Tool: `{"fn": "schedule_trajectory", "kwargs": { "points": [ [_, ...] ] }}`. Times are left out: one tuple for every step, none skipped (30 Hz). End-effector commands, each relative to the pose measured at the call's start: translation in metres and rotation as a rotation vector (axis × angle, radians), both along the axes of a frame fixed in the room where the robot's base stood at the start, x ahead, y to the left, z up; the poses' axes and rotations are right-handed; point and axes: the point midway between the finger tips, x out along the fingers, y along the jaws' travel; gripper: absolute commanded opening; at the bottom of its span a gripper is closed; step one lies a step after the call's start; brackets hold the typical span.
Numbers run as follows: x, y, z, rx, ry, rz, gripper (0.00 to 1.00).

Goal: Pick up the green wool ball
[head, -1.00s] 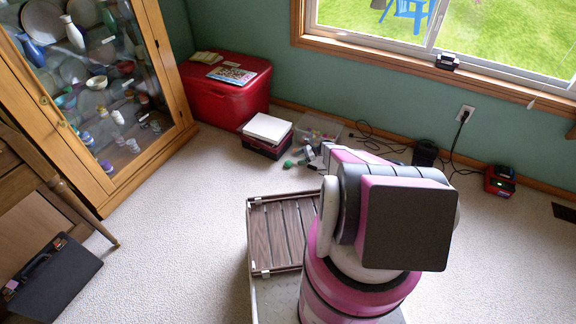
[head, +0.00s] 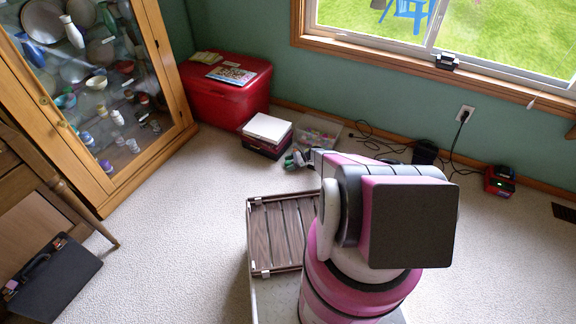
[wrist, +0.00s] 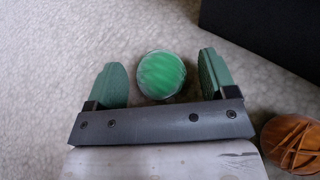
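The green wool ball (wrist: 161,75) lies on the carpet in the wrist view, between the two green fingers of my gripper (wrist: 160,61). The fingers stand wide apart, with a visible gap on each side of the ball, so it is not gripped. The ball's near edge lies close to the dark gripper bar. In the head view my gripper (head: 297,159) is low near the floor, in front of the small dark box. There the ball cannot be told apart from the green fingers.
An orange-brown ball (wrist: 292,142) sits right of my gripper. A dark box (head: 266,134) with a white top stands just behind, beside a clear bin (head: 318,132) and a red chest (head: 228,88). Cables (head: 375,140) lie along the wall. Carpet at left is open.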

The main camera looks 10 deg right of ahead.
Motion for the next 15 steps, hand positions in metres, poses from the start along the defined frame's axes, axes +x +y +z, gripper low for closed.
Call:
{"fn": "schedule_trajectory", "kwargs": {
  "points": [
    [0.0,-0.0001,0.0,0.0,0.0,0.0,0.65],
    [-0.0001,-0.0001,0.0,0.0,0.0,0.0,0.55],
    [-0.0001,-0.0002,0.0001,0.0,0.0,0.0,0.42],
    [-0.0001,-0.0002,0.0001,0.0,0.0,0.0,0.32],
    [-0.0001,-0.0002,0.0001,0.0,0.0,0.0,0.28],
    [-0.0001,-0.0002,0.0002,0.0,0.0,0.0,0.28],
    [-0.0001,-0.0002,0.0002,0.0,0.0,0.0,0.28],
    [-0.0001,-0.0002,0.0002,0.0,0.0,0.0,0.28],
    [-0.0001,-0.0003,0.0002,0.0,0.0,0.0,0.28],
    [-0.0001,-0.0003,0.0002,0.0,0.0,0.0,0.28],
    [-0.0001,-0.0003,0.0002,0.0,0.0,0.0,0.28],
    [-0.0001,-0.0003,0.0002,0.0,0.0,0.0,0.28],
    [-0.0001,-0.0003,0.0002,0.0,0.0,0.0,0.28],
    [-0.0001,-0.0003,0.0002,0.0,0.0,0.0,0.28],
    [-0.0002,-0.0004,0.0004,0.0,0.0,0.0,0.28]
  ]
}}
